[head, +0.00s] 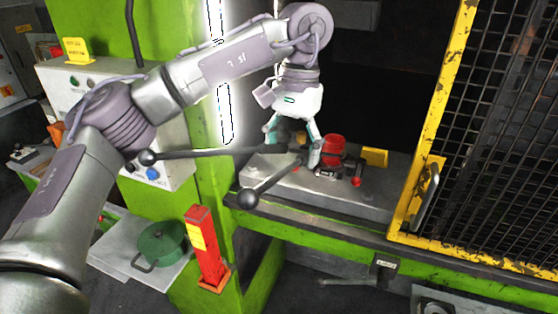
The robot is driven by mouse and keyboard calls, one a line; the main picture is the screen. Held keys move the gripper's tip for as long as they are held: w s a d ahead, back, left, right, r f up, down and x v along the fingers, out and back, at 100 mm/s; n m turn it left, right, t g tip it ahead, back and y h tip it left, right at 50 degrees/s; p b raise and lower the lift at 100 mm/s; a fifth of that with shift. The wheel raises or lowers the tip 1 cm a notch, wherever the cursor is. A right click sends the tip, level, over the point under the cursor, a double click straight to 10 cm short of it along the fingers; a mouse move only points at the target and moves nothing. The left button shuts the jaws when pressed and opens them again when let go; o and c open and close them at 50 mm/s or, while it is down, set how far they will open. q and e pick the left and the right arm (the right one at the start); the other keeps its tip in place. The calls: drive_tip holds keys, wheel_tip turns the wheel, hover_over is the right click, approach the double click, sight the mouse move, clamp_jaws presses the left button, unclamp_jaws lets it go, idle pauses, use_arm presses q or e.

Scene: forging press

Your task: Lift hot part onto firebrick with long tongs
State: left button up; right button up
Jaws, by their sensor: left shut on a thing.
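The long tongs (262,184) are dark, with two handles ending in black balls, one pointing left and one toward the front. My left gripper (293,147) is shut on the tongs near where the handles meet, over the press bed. The tongs' jaw end is hidden behind the gripper. A red, rounded piece on a dark base (332,148) stands just right of the gripper; I cannot tell whether it is the hot part. A yellow block (375,157) lies farther right; I cannot tell whether it is the firebrick. My right gripper is out of view.
The grey press bed (376,197) sits behind a green front rail (340,232). A yellow-framed mesh guard (490,120) bounds the right, and a green column (212,150) the left. A red post (205,247) and a green round pot (158,246) stand lower left.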

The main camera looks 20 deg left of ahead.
use_arm(q)
drive_tip(key=shift+w+r, duration=0.15)
drive_tip(key=shift+w, duration=0.35)
drive_tip(key=shift+w+d+r, duration=0.15)
drive_tip(key=shift+w+r, duration=0.1)
drive_tip(key=shift+r, duration=0.1)
drive_tip(key=shift+w+d+r, duration=0.1)
drive_tip(key=shift+r, duration=0.1)
drive_tip(key=shift+c, duration=0.3)
